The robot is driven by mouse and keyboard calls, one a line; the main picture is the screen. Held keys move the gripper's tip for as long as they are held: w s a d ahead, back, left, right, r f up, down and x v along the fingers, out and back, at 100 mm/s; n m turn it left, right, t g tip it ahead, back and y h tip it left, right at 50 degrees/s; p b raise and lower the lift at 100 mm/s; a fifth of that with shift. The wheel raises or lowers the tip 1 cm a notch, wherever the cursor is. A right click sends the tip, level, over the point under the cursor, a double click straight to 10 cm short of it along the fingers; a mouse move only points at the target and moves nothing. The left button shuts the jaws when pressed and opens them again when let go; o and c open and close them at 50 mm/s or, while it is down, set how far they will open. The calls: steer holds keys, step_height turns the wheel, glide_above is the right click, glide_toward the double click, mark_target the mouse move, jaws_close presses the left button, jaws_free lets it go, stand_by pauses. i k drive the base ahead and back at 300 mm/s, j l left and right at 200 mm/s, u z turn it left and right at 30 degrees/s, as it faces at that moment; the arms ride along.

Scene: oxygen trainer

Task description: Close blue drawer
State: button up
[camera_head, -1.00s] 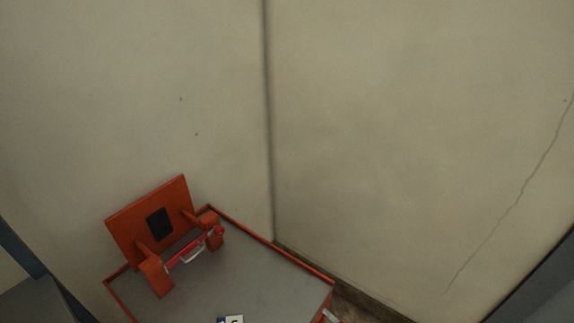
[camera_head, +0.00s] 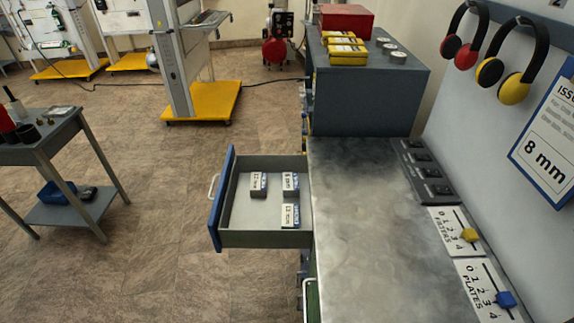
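The blue drawer (camera_head: 221,198) is pulled out to the left from under the metal worktop in the head view. Its blue front faces left and carries a pale handle (camera_head: 213,187). Inside the grey drawer lie 3 small labelled blocks; one sits by the middle (camera_head: 258,184), one at the back right (camera_head: 290,183), and one at the front right (camera_head: 290,215). My gripper does not show in the head view.
The worktop (camera_head: 370,230) has sliders and switches along its right side. A dark cabinet (camera_head: 365,100) with yellow boxes stands behind. A grey side table (camera_head: 50,140) stands at left. Floor left of the drawer (camera_head: 165,230) is clear.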

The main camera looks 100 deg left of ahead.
mark_target(237, 220)
steer(key=u, duration=2.95)
steer(key=i+j+u, duration=0.15)
steer(key=i+u, duration=0.25)
steer(key=k, duration=0.1)
